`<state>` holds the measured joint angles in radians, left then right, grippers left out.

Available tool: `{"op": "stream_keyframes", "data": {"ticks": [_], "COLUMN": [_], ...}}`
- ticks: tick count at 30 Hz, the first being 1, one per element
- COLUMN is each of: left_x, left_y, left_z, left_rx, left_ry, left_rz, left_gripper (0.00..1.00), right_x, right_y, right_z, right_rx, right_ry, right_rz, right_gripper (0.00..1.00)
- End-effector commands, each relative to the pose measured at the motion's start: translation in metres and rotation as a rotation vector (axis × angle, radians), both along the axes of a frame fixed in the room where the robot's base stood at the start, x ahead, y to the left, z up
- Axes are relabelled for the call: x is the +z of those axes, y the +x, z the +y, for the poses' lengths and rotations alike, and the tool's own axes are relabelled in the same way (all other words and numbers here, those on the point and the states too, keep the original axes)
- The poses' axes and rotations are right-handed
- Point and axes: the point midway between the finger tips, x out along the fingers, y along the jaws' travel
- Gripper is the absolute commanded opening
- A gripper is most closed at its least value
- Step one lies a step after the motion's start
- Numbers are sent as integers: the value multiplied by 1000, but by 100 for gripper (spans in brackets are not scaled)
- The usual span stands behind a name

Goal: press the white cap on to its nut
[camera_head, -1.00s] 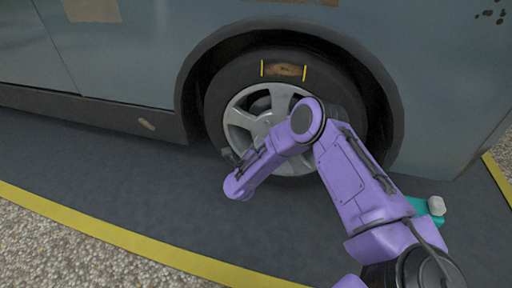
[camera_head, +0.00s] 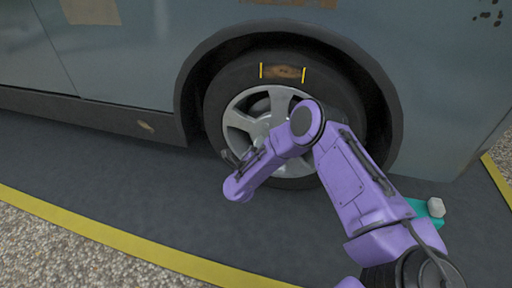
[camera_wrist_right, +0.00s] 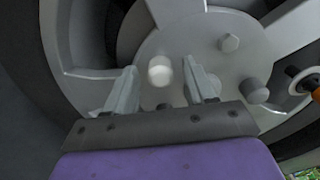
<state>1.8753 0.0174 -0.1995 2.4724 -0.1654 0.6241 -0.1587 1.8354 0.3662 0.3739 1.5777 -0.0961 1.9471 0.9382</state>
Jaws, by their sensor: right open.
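The white cap (camera_wrist_right: 160,70) shows in the right wrist view, on or just in front of the wheel's hub face, between my right fingertips and with a gap to each finger. Its nut cannot be told apart behind it. I cannot tell how far the cap is seated. My right gripper (camera_wrist_right: 162,74) is open around the cap. In the head view my right gripper (camera_head: 229,157) is at the wheel's lower left, and my arm hides part of the wheel. A bare grey nut (camera_wrist_right: 229,43) is at the upper right of the hub. My left gripper is not in view.
The silver wheel (camera_head: 240,120) sits in the van's dark arch. A darker grey knob (camera_wrist_right: 254,91) and an orange-and-black part (camera_wrist_right: 305,82) are to the right of my fingers. A teal object (camera_head: 424,208) with a pale piece lies on the floor at right.

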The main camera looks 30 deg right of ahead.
Motion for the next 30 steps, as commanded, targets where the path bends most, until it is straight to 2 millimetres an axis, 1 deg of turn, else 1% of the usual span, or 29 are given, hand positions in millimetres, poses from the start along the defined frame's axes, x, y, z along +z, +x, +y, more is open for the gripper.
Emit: {"op": "stream_keyframes", "data": {"ticks": [4,6,9,12,14,16,19,26,28,30], "left_x": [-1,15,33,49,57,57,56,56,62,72], "left_y": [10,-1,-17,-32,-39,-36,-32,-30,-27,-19], "left_z": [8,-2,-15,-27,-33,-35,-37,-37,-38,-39], "left_rx": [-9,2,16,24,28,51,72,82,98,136], "left_ry": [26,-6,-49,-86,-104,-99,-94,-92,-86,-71], "left_rz": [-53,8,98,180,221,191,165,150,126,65], "left_gripper": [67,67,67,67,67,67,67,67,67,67], "right_x": [1,5,6,5,4,3,1,0,9,24], "right_y": [-1,-11,-29,-45,-53,-60,-67,-69,-69,-69], "right_z": [1,16,36,54,63,72,78,80,80,80], "right_rx": [1,6,6,6,4,4,2,-1,0,0], "right_ry": [0,0,-1,-1,-2,-1,0,0,0,0], "right_rz": [1,4,5,5,4,2,2,0,0,0], "right_gripper": [55,55,55,55,55,55,55,55,55,55]}}
